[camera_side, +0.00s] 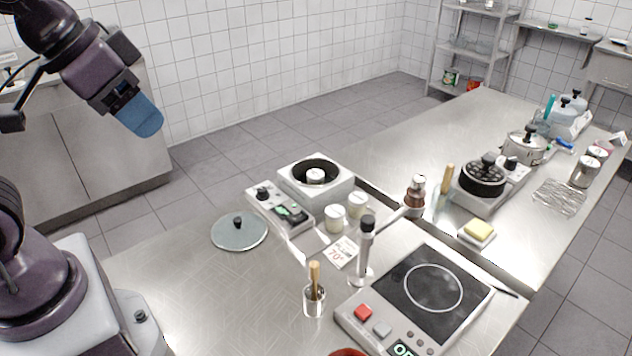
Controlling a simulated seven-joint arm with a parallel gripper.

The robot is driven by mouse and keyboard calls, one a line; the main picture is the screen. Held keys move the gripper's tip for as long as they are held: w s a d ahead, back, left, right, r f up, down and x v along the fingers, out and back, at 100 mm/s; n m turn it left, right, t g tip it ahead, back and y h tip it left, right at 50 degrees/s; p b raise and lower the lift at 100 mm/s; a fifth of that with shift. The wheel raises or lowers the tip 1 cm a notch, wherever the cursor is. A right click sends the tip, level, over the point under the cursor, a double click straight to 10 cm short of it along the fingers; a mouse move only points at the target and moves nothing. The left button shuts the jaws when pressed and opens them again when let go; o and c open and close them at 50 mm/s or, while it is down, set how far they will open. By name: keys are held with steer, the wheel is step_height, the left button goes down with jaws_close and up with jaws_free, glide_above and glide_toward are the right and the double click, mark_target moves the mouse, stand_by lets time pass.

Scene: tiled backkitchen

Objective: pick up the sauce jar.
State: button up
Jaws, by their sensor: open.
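Two small pale jars stand upright side by side on the steel table: the left jar (335,219) and the right jar (358,205). A reddish-brown jar or bottle (414,193) with a pale top stands further right. No label is readable, so I cannot tell for certain which of these is the sauce jar.
A white cooker (316,178) and control box (281,207) stand behind the pale jars. An induction hob (432,288) is at right. The steel table (190,280) is bare around the glass lid (239,231).

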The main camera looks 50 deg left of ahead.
steer(key=shift+o, duration=1.3)
